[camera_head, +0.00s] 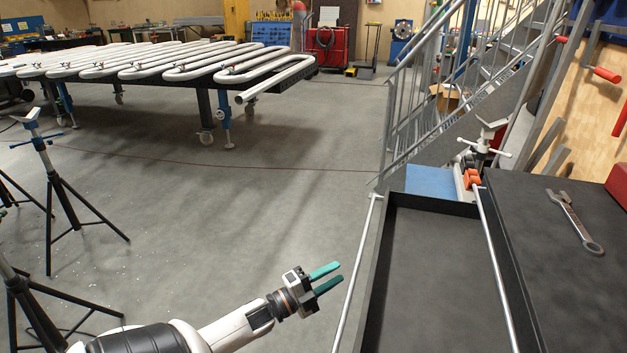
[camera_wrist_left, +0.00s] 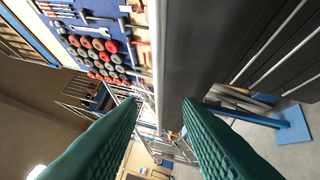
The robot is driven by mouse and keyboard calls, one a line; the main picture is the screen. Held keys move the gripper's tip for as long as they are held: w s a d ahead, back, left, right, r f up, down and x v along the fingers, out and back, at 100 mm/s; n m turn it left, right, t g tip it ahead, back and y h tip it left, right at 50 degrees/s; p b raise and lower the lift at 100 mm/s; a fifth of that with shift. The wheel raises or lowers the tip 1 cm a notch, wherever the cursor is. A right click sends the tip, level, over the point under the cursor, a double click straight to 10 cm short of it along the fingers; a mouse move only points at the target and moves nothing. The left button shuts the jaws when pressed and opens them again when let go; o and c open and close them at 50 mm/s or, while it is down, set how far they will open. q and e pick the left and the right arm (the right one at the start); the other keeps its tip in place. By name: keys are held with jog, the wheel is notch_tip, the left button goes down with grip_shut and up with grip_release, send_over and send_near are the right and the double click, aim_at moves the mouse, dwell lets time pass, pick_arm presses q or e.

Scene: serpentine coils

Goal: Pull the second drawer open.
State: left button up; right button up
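A wide, shallow black drawer (camera_head: 430,270) stands pulled out from the dark cabinet (camera_head: 560,250) at the right in the head view; its inside looks empty. A long metal handle bar (camera_head: 357,270) runs along its front edge. A second bar (camera_head: 495,260) runs along the cabinet front above it. My left gripper (camera_head: 334,276) is open and empty just left of the front bar, with a small gap between in the picture. In the left wrist view its teal fingers (camera_wrist_left: 162,104) are spread, with a long dark panel (camera_wrist_left: 190,55) beyond. My right gripper is not in view.
A wrench (camera_head: 574,222) lies on the cabinet top. Metal stairs (camera_head: 450,90) rise behind the drawer. Black tripod stands (camera_head: 75,215) are at the left, and a table of white serpentine coils (camera_head: 170,65) is at the back. The floor between is clear.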

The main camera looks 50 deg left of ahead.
pick_arm(q)
jog(key=v, duration=0.6)
dwell(0.4)
